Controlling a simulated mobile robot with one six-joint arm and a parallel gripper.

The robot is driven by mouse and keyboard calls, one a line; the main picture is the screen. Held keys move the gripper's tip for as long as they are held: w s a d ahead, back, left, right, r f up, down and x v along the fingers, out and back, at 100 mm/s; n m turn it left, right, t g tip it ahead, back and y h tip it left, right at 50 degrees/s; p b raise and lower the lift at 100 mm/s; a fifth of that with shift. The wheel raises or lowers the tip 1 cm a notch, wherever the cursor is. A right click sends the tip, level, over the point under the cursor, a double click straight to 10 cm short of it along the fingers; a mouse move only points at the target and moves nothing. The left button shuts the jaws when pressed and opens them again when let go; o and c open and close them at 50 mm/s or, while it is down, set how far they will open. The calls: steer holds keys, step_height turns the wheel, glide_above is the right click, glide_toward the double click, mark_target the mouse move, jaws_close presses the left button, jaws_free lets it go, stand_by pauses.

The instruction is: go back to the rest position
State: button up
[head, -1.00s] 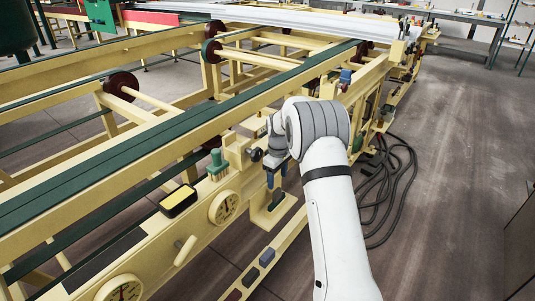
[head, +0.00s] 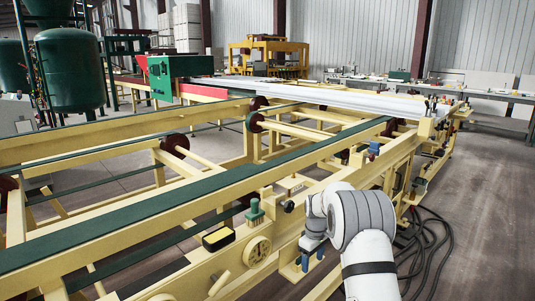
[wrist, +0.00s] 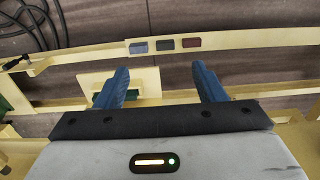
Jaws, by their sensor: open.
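My gripper (wrist: 159,90) shows in the wrist view with its two blue fingers spread apart and nothing between them. It points down past the side of the yellow machine frame, above a lower yellow rail (wrist: 240,41). In the head view my gripper (head: 312,258) hangs beside the frame's near side, below my white wrist, and is partly hidden by the arm.
The yellow roller frame (head: 130,222) fills the left and middle. Black cables (head: 432,240) lie on the floor at right. The floor further right is clear.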

steer(key=s+r+m+t+p, duration=0.1)
steer(key=s+r+m+p, duration=0.25)
steer(key=s+r, duration=1.35)
steer(key=s+r+m+p, duration=0.1)
steer(key=s+r+m, duration=0.1)
steer(key=s, duration=0.9)
steer(key=s+r+m+t+p, duration=0.1)
steer(key=s+r+m, duration=0.2)
steer(key=s, duration=0.8)
step_height(320, 180, up, 2)
steer(key=shift+s+r+t+p, duration=0.1)
steer(key=shift+s+t+p, duration=0.1)
steer(key=shift+t+p, duration=0.15)
